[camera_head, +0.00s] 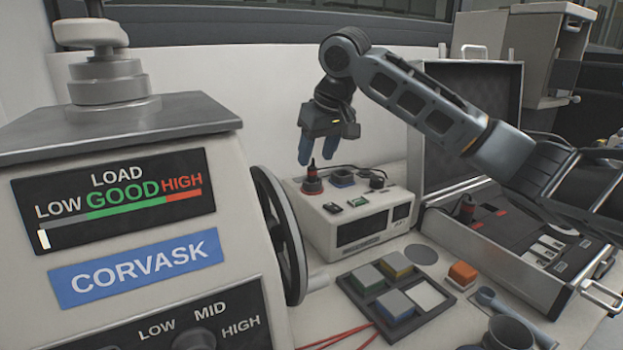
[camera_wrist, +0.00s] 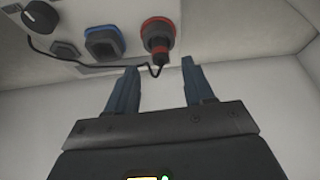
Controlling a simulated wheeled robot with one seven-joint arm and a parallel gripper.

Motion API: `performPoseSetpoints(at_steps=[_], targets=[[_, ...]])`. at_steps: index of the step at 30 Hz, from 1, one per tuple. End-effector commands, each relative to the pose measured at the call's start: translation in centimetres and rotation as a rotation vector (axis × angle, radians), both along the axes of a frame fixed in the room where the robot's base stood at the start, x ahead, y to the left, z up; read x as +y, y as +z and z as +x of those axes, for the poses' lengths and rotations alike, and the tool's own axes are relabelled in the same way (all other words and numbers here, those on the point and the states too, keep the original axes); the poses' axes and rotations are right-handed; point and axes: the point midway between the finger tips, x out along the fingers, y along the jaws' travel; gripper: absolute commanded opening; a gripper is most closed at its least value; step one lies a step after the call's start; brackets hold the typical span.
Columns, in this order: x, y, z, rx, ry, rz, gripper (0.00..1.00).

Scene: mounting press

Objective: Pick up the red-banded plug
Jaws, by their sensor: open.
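The red-banded plug (camera_head: 312,175) stands upright in a red-ringed socket on top of a white instrument box (camera_head: 330,225). It has a dark body with red at its lower part. In the wrist view the plug (camera_wrist: 158,42) is just beyond the fingertips, roughly centred between them. My gripper (camera_head: 318,155) is open and empty, with its blue fingers pointing down just above the plug. In the wrist view the gripper (camera_wrist: 160,67) shows a clear gap between its fingers. A black cord passes near the plug's tip.
A blue-ringed socket (camera_head: 343,178) and a black knob (camera_head: 377,181) sit beside the plug. The CORVASK press (camera_head: 140,230) and its handwheel (camera_head: 280,235) stand to the left. An open case (camera_head: 465,235) is at right. A tray of coloured blocks (camera_head: 375,305) lies in front.

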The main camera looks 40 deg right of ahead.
Motion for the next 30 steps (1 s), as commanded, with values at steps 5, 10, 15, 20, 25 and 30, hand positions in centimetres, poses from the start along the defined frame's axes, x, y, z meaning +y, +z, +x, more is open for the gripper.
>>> performPoseSetpoints(at_steps=[5, 10, 15, 20, 25, 30], targets=[[-0.2, -2.2, 1.0, 0.001, -0.001, 0.001, 0.52], [-0.2, -3.0, 1.3, 0.000, 0.000, 0.000, 0.52], [-0.2, -3.0, 1.3, 0.000, 0.000, 0.001, 0.52], [-0.2, -2.9, 1.3, 0.000, 0.000, 0.001, 0.37], [-0.2, -2.9, 1.3, 0.000, 0.000, 0.001, 0.21], [-0.2, -2.9, 1.3, 0.000, 0.000, 0.001, 0.04]])
